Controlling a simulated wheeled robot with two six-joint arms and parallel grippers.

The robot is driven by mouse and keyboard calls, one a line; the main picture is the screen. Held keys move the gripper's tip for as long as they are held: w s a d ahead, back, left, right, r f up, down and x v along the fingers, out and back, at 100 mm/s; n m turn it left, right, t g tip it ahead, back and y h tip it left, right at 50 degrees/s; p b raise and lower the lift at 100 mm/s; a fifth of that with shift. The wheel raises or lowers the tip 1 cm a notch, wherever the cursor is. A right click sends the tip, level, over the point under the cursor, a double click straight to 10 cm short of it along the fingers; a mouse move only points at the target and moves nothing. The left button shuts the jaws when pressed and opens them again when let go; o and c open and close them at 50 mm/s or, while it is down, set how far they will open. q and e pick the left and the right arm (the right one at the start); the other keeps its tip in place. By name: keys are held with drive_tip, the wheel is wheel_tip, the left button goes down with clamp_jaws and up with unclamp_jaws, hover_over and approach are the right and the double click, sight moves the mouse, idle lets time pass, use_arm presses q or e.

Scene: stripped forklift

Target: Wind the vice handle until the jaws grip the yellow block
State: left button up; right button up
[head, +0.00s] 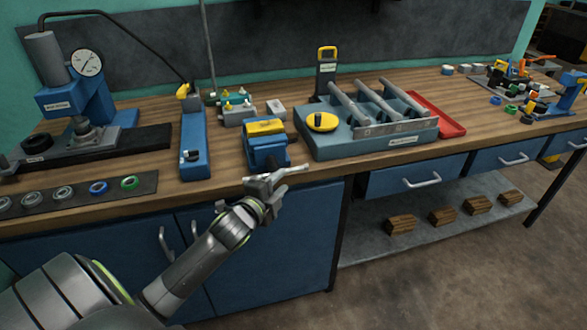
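The blue vice (266,155) stands at the front edge of the wooden bench, left of the middle in the head view. The yellow block (265,127) sits at the top of the vice; I cannot tell whether the jaws touch it. My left gripper (272,178) is just in front of and below the vice, at the bench edge. A pale grey bar (292,169) shows at the gripper; I cannot tell whether it is the vice handle or a finger. Whether the fingers are open or shut is unclear. My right gripper is out of view.
A press with a dial gauge (87,63) and a blue upright fixture (193,145) stand to the left. A grey-blue tray with metal bars (375,148) and a red tray (437,115) lie to the right. Blue drawers (400,180) are under the bench.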

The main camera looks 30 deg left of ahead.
sight(294, 170)
use_arm(q)
drive_tip(key=w, duration=0.7)
drive_tip(key=shift+w+a+f, duration=0.25)
drive_tip(key=shift+a+f, duration=0.05)
drive_tip(key=shift+f, duration=0.1)
drive_tip(key=shift+c, duration=0.2)
clamp_jaws()
